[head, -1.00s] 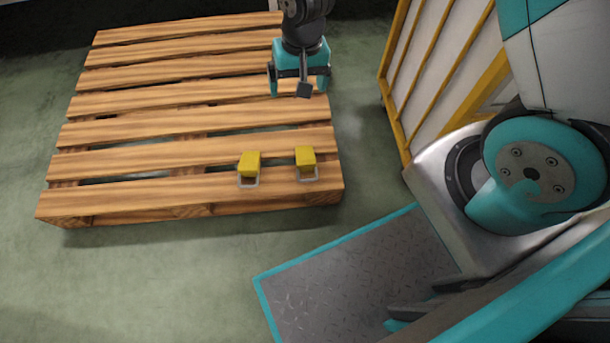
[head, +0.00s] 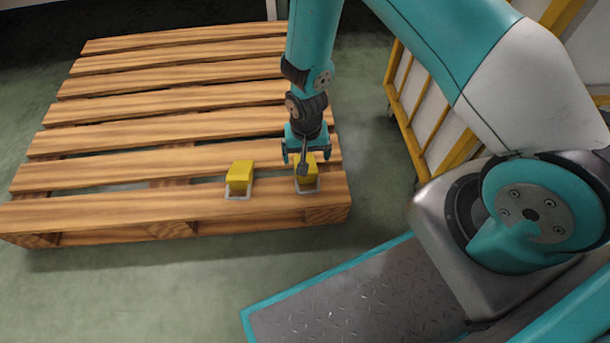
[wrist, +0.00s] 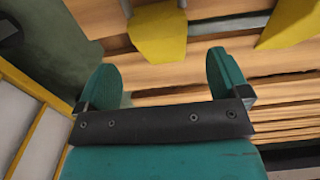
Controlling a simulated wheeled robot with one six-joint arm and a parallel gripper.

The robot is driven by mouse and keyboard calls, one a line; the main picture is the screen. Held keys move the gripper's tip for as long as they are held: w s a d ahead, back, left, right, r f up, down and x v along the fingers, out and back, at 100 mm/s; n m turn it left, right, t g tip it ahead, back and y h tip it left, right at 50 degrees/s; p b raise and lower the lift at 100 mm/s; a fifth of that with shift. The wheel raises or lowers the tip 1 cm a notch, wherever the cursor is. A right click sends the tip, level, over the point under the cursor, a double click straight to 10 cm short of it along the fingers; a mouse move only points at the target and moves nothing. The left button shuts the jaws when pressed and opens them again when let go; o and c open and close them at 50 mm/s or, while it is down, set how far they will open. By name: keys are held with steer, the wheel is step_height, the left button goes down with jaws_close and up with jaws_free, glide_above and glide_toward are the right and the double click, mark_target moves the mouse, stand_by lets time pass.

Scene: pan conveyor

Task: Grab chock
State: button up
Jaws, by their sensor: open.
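Two yellow chocks with grey metal handles sit on the front boards of the wooden pallet. The left chock (head: 239,176) stands clear of my gripper. The right chock (head: 307,178) is partly hidden behind my gripper (head: 306,160), which is over it in the head view. In the wrist view, my gripper (wrist: 165,80) is open with nothing between its fingers. One chock (wrist: 158,33) lies just ahead of the gap between the fingertips, and the other chock (wrist: 290,24) shows at the upper right. I cannot tell whether a finger touches the chock.
The slatted pallet (head: 170,122) lies on a green floor. A yellow-framed panel (head: 420,110) stands close to the right of the pallet. A grey tread plate with teal edging (head: 360,300) is in the foreground. Bare boards lie left of the chocks.

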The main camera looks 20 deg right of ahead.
mark_target(312, 177)
steer(key=shift+f+b, duration=2.25)
steer(key=shift+f, duration=0.8)
steer(key=shift+r, duration=0.1)
steer(key=c, duration=1.2)
